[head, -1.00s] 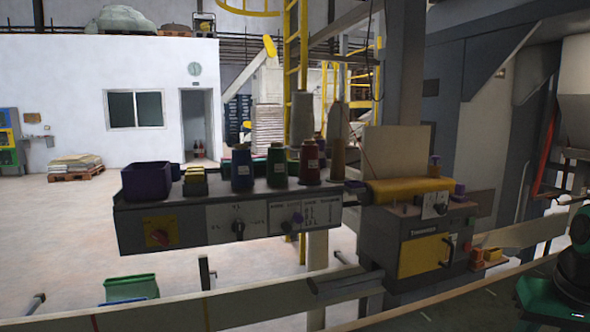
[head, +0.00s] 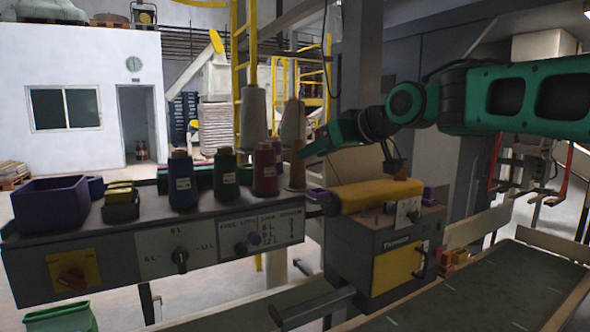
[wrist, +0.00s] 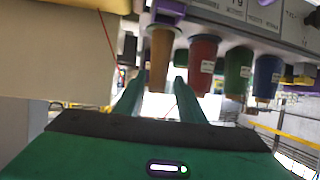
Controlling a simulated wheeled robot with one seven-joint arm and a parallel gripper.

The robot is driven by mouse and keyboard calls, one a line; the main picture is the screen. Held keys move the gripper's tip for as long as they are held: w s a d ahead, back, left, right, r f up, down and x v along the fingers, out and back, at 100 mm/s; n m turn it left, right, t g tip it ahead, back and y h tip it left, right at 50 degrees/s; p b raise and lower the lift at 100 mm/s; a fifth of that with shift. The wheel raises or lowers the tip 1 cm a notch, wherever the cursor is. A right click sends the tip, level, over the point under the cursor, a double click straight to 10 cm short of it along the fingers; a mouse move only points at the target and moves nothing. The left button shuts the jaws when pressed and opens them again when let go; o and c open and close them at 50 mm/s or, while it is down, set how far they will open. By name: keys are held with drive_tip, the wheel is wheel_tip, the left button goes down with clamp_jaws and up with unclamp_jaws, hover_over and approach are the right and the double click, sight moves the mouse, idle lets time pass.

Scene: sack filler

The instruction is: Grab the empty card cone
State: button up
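The card cone (head: 297,174), plain tan and without a label, stands upright at the right end of the row of spools on the grey shelf. In the wrist view, which is upside down, the tan cone (wrist: 159,58) shows in line with the gap between my fingers. My gripper (head: 306,150) reaches in from the right, near the cone's upper part. Its two green fingers (wrist: 159,82) are apart, with nothing visibly clamped. I cannot tell whether the fingertips are level with the cone or just short of it.
A red spool (head: 265,170) stands close beside the cone, then green (head: 224,174) and blue (head: 182,181) ones. Large thread cones (head: 254,113) rise behind. A machine with a yellow top (head: 375,195) and an upright board stand right of the shelf, below my arm.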

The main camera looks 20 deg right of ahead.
sight(301, 171)
drive_tip(key=w, duration=0.1)
drive_tip(key=w+a, duration=0.1)
drive_tip(key=w, duration=0.1)
drive_tip(key=w+a, duration=0.1)
drive_tip(key=w, duration=0.1)
drive_tip(key=shift+a+f, duration=0.1)
drive_tip(key=shift+f, duration=0.3)
drive_tip(key=shift+d+x, duration=0.1)
drive_tip(key=shift+x, duration=1.45)
drive_tip(key=shift+d+x, duration=0.15)
drive_tip(key=shift+x, duration=1.4)
drive_tip(key=shift+w+r, duration=0.1)
drive_tip(key=shift+c, duration=0.6)
drive_tip(key=c, duration=0.7)
